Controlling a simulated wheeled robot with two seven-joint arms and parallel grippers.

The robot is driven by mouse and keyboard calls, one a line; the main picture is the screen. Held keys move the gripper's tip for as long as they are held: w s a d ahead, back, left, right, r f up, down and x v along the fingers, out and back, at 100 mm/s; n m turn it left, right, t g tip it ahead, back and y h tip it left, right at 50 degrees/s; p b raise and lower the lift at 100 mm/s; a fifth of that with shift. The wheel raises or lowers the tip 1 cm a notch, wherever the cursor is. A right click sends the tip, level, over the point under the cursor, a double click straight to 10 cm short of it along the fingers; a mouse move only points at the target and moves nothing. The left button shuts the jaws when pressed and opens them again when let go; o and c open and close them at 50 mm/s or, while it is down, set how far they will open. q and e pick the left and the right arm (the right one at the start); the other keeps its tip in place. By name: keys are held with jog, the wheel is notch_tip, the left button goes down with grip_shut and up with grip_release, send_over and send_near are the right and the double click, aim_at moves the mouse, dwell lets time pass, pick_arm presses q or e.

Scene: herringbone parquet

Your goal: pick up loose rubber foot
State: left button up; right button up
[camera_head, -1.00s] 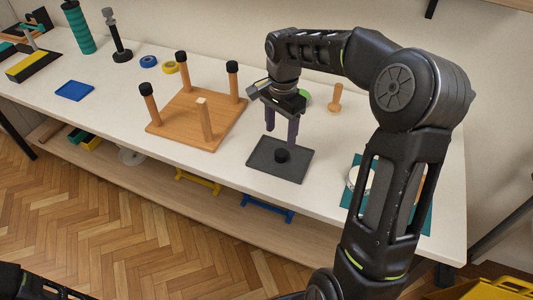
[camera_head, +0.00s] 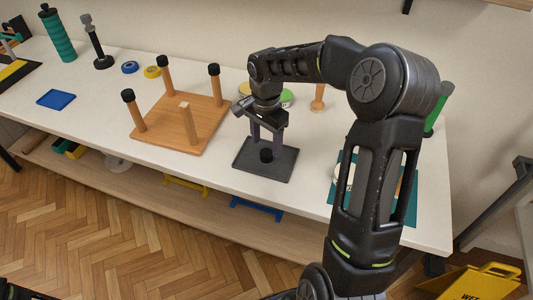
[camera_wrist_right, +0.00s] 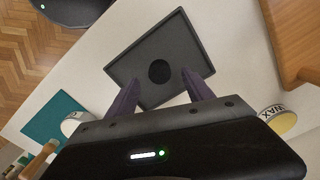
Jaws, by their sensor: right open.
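The loose rubber foot (camera_head: 266,155) is a short black cylinder standing on a dark grey tray (camera_head: 248,172) at the front of the workbench. In the right wrist view the foot (camera_wrist_right: 159,71) sits near the middle of the tray (camera_wrist_right: 180,42). My right gripper (camera_head: 267,145) is open just above the tray. An upturned wooden stool (camera_head: 205,125) stands left of the tray; three legs carry black feet and the front leg's end is bare.
Yellow tape (camera_head: 152,72), blue tape (camera_head: 129,67) and a blue mat (camera_head: 56,99) lie to the left. A teal mat (camera_head: 409,207) with a round item lies right, partly behind my arm. A wooden peg (camera_head: 318,98) stands behind. Bench space in front of the stool is clear.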

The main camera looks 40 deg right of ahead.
aim_at(267, 152)
notch_tip(267, 152, down, 4)
jog(key=shift+r, duration=0.25)
jog(key=shift+c, duration=0.4)
grip_shut()
dwell(0.5)
